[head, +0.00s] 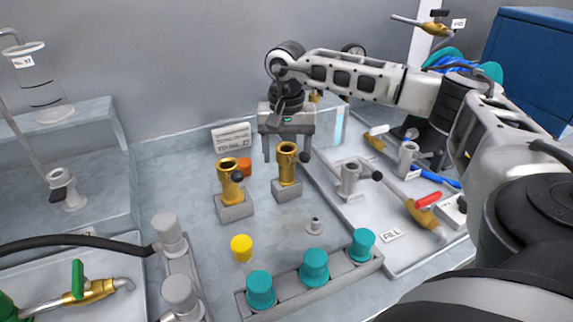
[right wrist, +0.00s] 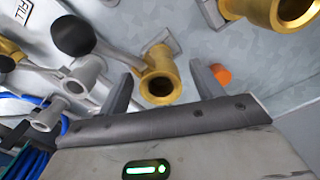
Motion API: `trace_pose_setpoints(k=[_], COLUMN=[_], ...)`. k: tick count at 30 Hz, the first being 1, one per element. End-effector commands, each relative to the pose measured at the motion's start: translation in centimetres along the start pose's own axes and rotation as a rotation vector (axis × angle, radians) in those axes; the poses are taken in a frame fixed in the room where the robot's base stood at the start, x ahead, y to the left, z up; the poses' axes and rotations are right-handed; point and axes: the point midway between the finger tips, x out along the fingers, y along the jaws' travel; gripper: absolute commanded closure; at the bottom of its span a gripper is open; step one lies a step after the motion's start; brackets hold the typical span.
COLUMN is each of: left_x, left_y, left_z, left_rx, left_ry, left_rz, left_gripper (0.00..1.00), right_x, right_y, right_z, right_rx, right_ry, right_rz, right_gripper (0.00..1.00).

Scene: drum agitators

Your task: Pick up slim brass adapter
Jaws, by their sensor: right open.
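Two brass adapters stand upright on grey blocks in the head view. One adapter (head: 288,167) is at the middle, the other adapter (head: 230,184) is to its left. The middle one looks slightly slimmer. My right gripper (head: 286,156) points down with its fingers apart, just behind or around the top of the middle adapter. In the right wrist view, a brass adapter (right wrist: 158,78) shows its open mouth between the two open fingers (right wrist: 161,94), with gaps at both sides. Another brass adapter (right wrist: 283,10) is at the top right edge. My left gripper is not in view.
An orange cap (head: 244,167) is between the adapters. Teal caps (head: 314,267) line a front rail, and a yellow cap (head: 241,247) is nearby. A grey fitting (head: 350,178) and red-handled valve (head: 425,206) are to the right. A small sign (head: 231,138) stands behind.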

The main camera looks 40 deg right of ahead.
Motion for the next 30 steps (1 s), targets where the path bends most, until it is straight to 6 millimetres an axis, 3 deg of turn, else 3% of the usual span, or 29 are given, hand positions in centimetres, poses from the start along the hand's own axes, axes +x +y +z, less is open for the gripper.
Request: trace_pose_setpoints(k=[6, 13, 14, 19, 30], left_x=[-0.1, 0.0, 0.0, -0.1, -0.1], left_y=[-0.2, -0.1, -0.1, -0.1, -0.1], left_z=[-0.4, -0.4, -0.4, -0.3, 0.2], left_rx=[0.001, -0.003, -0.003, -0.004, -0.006], left_ry=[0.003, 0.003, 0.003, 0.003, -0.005], left_rz=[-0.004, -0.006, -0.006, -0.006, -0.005], left_gripper=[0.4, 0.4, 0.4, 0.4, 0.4], right_x=[2.4, 2.6, 2.6, 2.6, 2.2], right_y=[0.1, 0.0, 0.0, 0.0, 0.0], right_z=[0.0, 0.0, 0.0, 0.0, 0.0], right_rx=[0.001, 0.001, 0.001, 0.001, 0.001], right_ry=[-0.001, 0.0, 0.0, 0.0, 0.001], right_rz=[0.001, -0.001, -0.001, -0.001, -0.002], right_gripper=[0.34, 0.34, 0.4, 0.87, 0.89])
